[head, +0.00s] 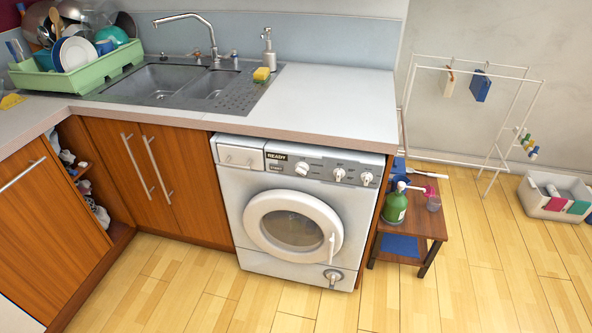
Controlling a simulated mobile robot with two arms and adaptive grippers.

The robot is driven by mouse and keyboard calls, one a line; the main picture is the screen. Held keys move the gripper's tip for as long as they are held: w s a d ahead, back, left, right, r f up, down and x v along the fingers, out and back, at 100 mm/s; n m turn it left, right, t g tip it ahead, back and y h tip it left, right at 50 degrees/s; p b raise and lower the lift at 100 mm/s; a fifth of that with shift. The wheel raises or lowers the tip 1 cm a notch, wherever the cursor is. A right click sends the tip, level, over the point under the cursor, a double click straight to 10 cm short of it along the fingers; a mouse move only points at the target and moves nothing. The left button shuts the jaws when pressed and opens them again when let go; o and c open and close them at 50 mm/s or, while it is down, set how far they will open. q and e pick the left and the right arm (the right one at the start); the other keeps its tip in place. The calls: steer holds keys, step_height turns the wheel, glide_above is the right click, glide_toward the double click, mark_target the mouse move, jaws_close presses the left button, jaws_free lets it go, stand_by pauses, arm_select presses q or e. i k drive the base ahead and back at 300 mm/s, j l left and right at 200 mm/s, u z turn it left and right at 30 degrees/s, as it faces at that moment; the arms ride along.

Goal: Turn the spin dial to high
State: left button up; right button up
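A white washing machine (232,190) stands under the counter, its round door (293,229) shut. Its top panel carries a display reading READY (277,156) and three white dials in a row: a left dial (302,169), a middle dial (339,174) and a right dial (367,179). The labels by the dials are too small to read, so I cannot tell which one is the spin dial or how it is set. Neither of my grippers shows in the head view.
A wooden side table (427,222) with a green bottle (395,204) stands right of the machine. A white drying rack (470,66) and a storage bin (551,205) are farther right. The wooden floor (200,290) before the machine is clear.

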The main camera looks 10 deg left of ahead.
mark_target(366, 176)
steer(key=k+j, duration=0.15)
steer(key=j, duration=0.25)
steer(key=k+j, duration=0.15)
steer(key=j, duration=0.25)
steer(key=k+j, duration=0.2)
steer(key=j, duration=0.2)
